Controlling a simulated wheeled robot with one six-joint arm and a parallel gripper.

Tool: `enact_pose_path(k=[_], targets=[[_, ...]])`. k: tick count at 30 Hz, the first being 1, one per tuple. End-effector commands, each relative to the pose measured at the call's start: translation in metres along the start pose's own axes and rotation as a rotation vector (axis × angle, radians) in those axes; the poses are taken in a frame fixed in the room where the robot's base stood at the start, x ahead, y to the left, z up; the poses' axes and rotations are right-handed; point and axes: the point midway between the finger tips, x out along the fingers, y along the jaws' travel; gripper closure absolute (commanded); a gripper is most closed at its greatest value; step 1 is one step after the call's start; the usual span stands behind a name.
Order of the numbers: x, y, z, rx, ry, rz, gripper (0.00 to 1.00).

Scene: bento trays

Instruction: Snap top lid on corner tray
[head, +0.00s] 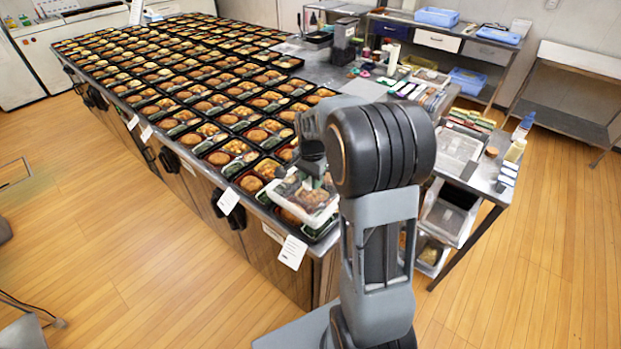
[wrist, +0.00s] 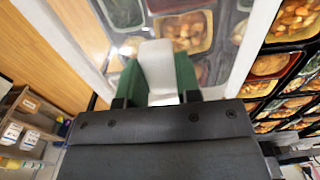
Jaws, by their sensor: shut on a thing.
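The clear lid (head: 300,190) is over the corner tray (head: 320,235) at the near right corner of the table, in the head view. My gripper (head: 313,165) is above the lid and shut on it. In the wrist view the clear lid (wrist: 105,28) spans the upper middle, with food showing through it. The dark gripper body fills the bottom of that view, and a white piece stands between two green pieces in front of it. The lid looks slightly tilted in the head view. Whether its rim touches the tray all round cannot be told.
Rows of filled black trays (head: 190,100) cover the table to the left and behind. A side counter (head: 480,180) with bottles and boxes stands at the right. Paper tags (head: 291,252) hang on the table's front edge.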

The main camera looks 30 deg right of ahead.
Motion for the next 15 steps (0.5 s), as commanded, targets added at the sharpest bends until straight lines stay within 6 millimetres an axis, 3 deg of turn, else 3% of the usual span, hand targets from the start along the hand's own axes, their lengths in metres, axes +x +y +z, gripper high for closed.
enact_pose_path(k=[15], targets=[[0.039,0.001,-0.001,0.001,0.000,0.000,0.90]])
